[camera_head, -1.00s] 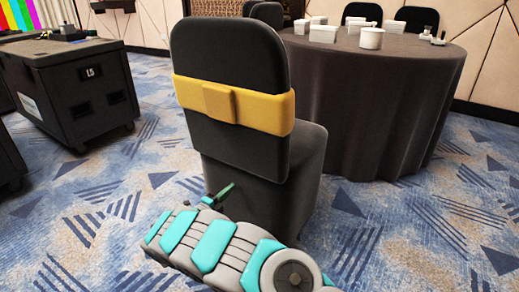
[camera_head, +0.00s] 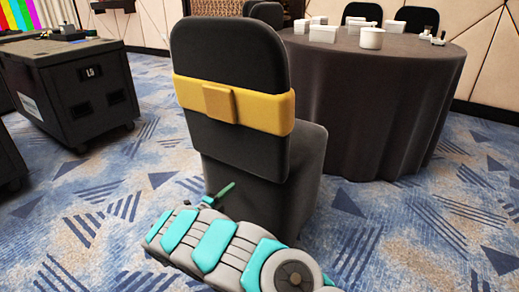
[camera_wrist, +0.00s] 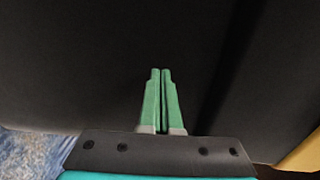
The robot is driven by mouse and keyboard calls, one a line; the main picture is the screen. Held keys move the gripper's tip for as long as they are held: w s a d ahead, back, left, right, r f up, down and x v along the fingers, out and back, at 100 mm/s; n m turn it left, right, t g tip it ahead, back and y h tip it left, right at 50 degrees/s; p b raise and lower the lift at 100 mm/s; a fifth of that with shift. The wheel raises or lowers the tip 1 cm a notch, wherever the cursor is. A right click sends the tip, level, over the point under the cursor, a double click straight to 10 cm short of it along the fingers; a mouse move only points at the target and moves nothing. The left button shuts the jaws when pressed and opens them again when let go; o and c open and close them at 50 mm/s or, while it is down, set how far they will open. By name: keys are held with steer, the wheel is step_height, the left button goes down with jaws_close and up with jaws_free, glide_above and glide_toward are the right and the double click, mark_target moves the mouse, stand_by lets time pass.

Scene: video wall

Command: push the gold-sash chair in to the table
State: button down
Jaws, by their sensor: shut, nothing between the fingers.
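The gold-sash chair (camera_head: 230,55) has a dark cover and a gold band (camera_head: 262,108) around its back. It stands upright with its back to me, in front of the round table (camera_head: 375,110), which has a dark cloth to the floor. My gripper (camera_head: 226,190) is shut and empty, low behind the chair's back. In the wrist view its green fingers (camera_wrist: 160,75) are together, pointing at the dark cover (camera_wrist: 70,60), which fills most of the picture. I cannot tell whether they touch it.
White containers (camera_head: 322,33) and a white pot (camera_head: 372,38) stand on the table. Other dark chairs (camera_head: 417,18) are at its far side. A black wheeled case (camera_head: 75,95) stands to the left. The patterned carpet (camera_head: 420,240) is clear at the front right.

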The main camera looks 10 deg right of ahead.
steer(key=shift+b+x, duration=0.7)
steer(key=shift+x, duration=3.4)
steer(key=shift+b+x, duration=1)
steer(key=shift+x, duration=6.65)
steer(key=p+v, duration=0.2)
steer(key=v, duration=0.8)
steer(key=shift+s+a, duration=0.1)
